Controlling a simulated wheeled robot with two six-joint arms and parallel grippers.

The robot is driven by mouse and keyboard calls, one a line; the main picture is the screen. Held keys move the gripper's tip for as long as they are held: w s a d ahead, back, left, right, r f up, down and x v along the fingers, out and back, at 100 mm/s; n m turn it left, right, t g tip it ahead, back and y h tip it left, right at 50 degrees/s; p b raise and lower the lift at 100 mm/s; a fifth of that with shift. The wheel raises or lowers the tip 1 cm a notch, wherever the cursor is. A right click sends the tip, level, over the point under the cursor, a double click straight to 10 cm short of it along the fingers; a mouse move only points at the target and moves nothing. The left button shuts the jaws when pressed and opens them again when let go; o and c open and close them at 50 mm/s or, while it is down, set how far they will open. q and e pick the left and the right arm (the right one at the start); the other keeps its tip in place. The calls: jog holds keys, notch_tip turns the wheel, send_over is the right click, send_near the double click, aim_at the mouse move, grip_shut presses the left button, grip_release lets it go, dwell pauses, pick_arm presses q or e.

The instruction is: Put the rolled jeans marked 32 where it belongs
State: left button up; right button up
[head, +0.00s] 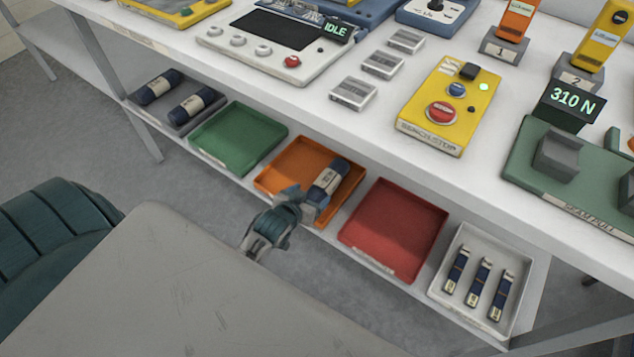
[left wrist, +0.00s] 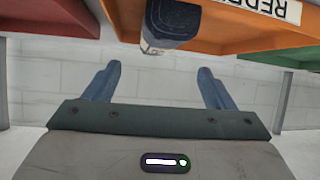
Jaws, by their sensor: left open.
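A dark blue rolled jeans bundle (head: 328,178) with a pale label band lies in the orange tray (head: 278,168) on the lower shelf; the label's number is too small to read for sure. My left gripper (head: 302,203) is at the front edge of that tray, close to the near end of the roll. In the left wrist view its two blue fingers (left wrist: 158,88) are spread with nothing between them, and the roll's end (left wrist: 168,25) shows beyond them, apart from the fingers. My right gripper is not in view.
The tabletop above, with devices such as a yellow stop box (head: 440,110), overhangs the shelf.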

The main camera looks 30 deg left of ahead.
pick_arm(q)
jog(key=s+d+r+m+g, duration=0.1)
jog(key=s+d+r+g, duration=0.1)
jog(key=s, duration=0.9)
jog(key=s+d+r+m+g, duration=0.1)
jog(key=s+r+g, duration=0.4)
jog(key=s, duration=0.6)
jog(key=shift+d+r+h, duration=0.3)
jog(key=shift+d+r, duration=0.15)
jog(key=shift+r, duration=0.15)
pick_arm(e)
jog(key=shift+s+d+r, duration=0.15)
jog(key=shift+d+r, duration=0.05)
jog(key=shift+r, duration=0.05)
